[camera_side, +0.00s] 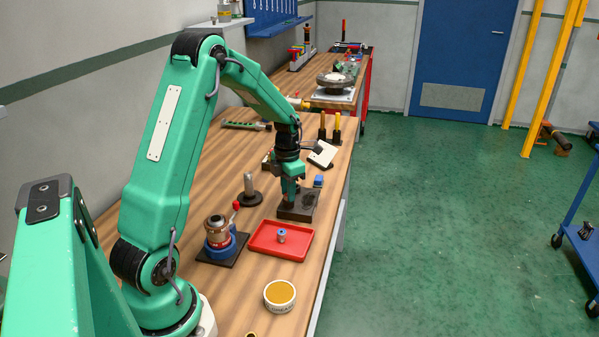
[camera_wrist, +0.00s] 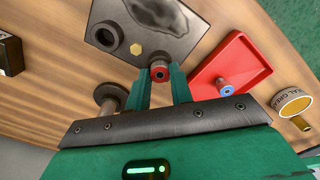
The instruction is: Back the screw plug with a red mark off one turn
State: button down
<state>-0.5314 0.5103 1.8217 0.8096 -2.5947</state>
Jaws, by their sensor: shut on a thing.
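The screw plug with a red mark (camera_wrist: 159,73) shows a red ring around a dark socket in the wrist view. It sits between the two green fingers of my gripper (camera_wrist: 160,88), which is shut on it. In the side view my gripper (camera_side: 290,197) points down at the dark block (camera_side: 297,213), and the plug cannot be made out there. The block's top (camera_wrist: 183,25) shows in the wrist view with a round black collar and a brass hexagon. I cannot tell how far the plug is seated in it.
A red tray (camera_side: 262,250) holds a blue-marked plug (camera_side: 282,236) close by. A grey post on a black base (camera_side: 249,195), a blue-and-red fixture (camera_side: 219,240) and a tin with a yellow top (camera_side: 280,294) stand around. A small blue block (camera_side: 319,181) is behind.

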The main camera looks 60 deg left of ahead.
jog(key=shift+n, duration=0.9)
jog(key=c, duration=1.3)
grip_release()
jog(key=shift+m, duration=0.3)
